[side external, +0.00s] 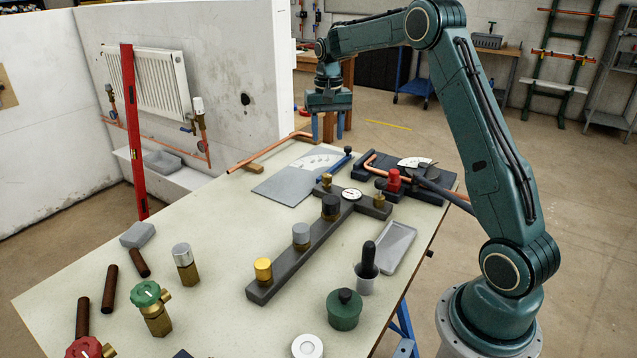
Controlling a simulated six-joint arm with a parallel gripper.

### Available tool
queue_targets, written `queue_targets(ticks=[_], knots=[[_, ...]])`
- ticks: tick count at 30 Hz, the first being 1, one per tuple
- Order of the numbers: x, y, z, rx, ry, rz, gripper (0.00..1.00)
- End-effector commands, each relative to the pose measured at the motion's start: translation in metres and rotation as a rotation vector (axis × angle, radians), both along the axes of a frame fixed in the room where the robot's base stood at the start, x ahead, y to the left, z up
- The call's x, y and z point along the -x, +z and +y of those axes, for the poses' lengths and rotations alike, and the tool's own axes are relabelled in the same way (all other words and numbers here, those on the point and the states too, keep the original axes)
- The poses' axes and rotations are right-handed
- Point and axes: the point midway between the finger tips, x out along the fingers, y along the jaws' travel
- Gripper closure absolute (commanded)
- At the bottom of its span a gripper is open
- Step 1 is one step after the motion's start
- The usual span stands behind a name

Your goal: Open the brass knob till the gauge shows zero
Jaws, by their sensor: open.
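The brass knob (263,268) is a yellow-gold cap at the near left end of a long dark grey bar (281,262) on the table. A grey knob (301,234) and a black knob (330,206) stand further along the bar. A small round white gauge (352,194) sits near the bar's far end; its needle is too small to read.
Loose valves with a green handwheel (146,293) and a red one (84,347) stand front left. A grey-capped valve (185,262), a green pot (344,309) and a black-topped piece (369,262) flank the bar. A grey tray (397,246) lies right. Table left of the bar is partly clear.

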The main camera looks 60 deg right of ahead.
Motion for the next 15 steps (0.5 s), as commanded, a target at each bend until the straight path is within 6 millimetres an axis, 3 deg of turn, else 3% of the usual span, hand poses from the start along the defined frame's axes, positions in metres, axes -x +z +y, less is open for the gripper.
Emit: queue_targets(ticks=[15], knots=[[0.001, -0.074, 0.001, -0.002, 0.0, 0.004, 0.51]])
